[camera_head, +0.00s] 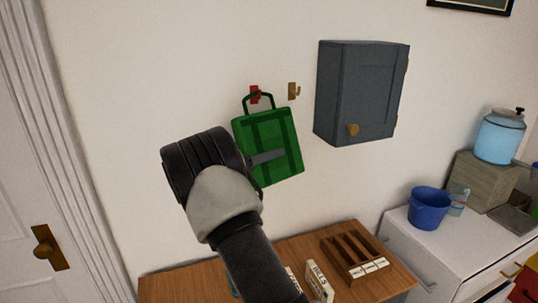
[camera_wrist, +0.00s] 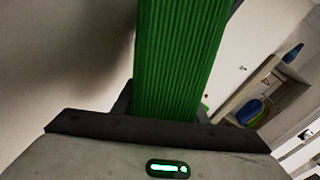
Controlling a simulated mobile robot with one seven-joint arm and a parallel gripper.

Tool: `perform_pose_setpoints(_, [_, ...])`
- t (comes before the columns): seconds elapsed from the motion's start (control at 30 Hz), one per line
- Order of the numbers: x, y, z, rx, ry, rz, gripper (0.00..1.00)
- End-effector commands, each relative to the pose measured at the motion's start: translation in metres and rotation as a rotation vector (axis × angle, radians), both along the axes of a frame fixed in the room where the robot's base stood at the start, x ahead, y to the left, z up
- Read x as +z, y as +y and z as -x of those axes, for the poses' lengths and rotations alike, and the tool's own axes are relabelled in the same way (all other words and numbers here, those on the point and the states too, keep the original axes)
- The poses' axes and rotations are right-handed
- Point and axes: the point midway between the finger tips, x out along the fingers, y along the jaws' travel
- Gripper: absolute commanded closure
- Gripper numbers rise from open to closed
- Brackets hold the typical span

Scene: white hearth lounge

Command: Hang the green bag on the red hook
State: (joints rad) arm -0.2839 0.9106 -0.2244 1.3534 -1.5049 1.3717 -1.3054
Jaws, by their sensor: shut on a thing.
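The green bag (camera_head: 281,150) is up against the white wall in the head view, with its handle loop at the red hook (camera_head: 255,95). The loop's top overlaps the hook, but I cannot tell whether it bears on it. My gripper (camera_head: 266,158) reaches the bag's front from the lower left and is shut on it. In the wrist view the green bag (camera_wrist: 180,60) fills the space between my fingers as a ribbed green band. The fingertips are hidden behind it.
A brass hook (camera_head: 293,91) is right of the red one, then a grey wall cabinet (camera_head: 360,95) with a knob. Below is a wooden table (camera_head: 210,285) with a wooden rack (camera_head: 354,257). A blue bucket (camera_head: 429,208) stands on the white counter at right. A door is at left.

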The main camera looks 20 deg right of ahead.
Motion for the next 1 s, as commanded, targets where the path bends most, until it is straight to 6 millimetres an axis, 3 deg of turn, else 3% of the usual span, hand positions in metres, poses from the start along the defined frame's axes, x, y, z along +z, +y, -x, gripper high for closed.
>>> perform_pose_setpoints(0.07, [0.001,0.000,0.000,-0.001,-0.001,0.001,0.91])
perform_pose_setpoints(0.1, [0.001,0.000,0.000,-0.001,-0.001,0.001,0.59])
perform_pose_setpoints(0.23, [0.001,0.000,0.000,-0.001,-0.001,0.000,0.39])
perform_pose_setpoints(0.53, [0.000,0.001,0.000,0.000,0.000,-0.001,0.39])
perform_pose_setpoints(0.67, [-0.001,0.011,0.002,0.002,0.000,-0.001,0.39])
perform_pose_setpoints(1.0, [-0.002,0.085,0.021,0.005,0.000,0.000,0.39])
